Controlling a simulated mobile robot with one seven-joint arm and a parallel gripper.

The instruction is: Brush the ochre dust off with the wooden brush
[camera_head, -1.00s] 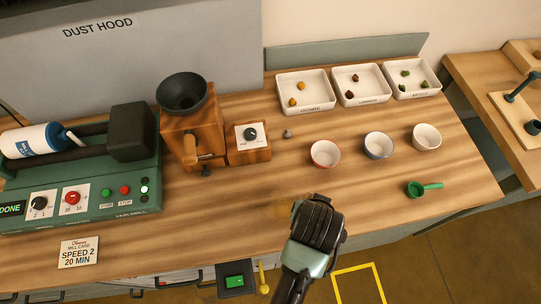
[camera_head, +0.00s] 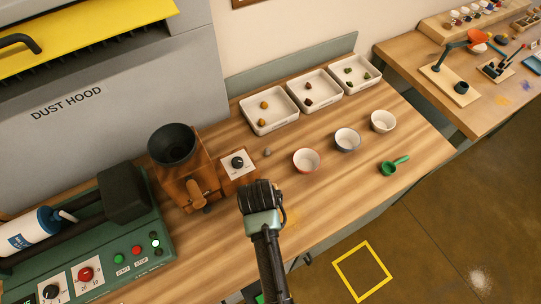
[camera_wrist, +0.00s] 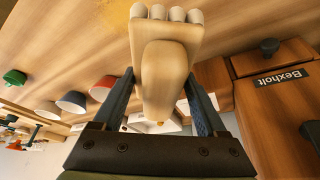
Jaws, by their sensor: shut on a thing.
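A faint ochre dust patch (camera_head: 291,217) lies on the bare wood near the table's front edge. In the wrist view, ochre dust (camera_wrist: 98,18) shows on the tabletop at the top left. My gripper (camera_head: 259,198) is over the table just left of the dust in the head view. In the wrist view my gripper (camera_wrist: 158,95) is shut on the pale wooden brush (camera_wrist: 166,70), with its cream bristle tufts (camera_wrist: 167,14) pointing away from the palm. The head view hides the brush behind my gripper. I cannot tell whether the bristles touch the table.
A wooden grinder (camera_head: 187,180) with a black funnel and a small knob box (camera_head: 239,165) stand left and behind. A green mill (camera_head: 105,235) is farther left. Bowls (camera_head: 306,160), white trays (camera_head: 268,112) and a green scoop (camera_head: 394,166) are right. Wood around the dust is clear.

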